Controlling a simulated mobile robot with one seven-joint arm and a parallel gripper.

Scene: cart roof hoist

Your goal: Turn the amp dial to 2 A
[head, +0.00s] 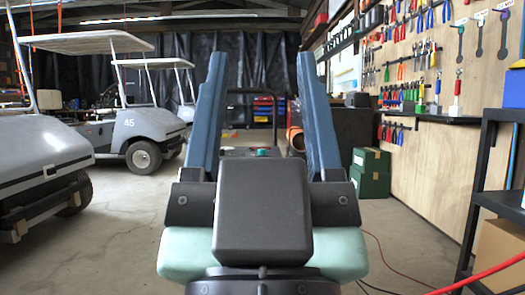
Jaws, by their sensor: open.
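My gripper (262,62) fills the middle of the head view. Its two blue fingers stand wide apart, point forward, and have nothing between them. Its dark body hides much of what lies straight ahead. Beyond it, between the fingers, a dark unit (238,153) shows only its top edge, with small red and teal parts on it and a dark upright frame behind. I cannot tell whether this unit carries the amp dial. No dial, pointer or amp marking can be made out.
Golf carts (130,120) stand on the left. A pegboard wall (425,165) with tools is on the right. Green boxes (370,172) sit on the floor, and a black shelf (487,165) stands at the right edge. A red cable (385,262) crosses the floor.

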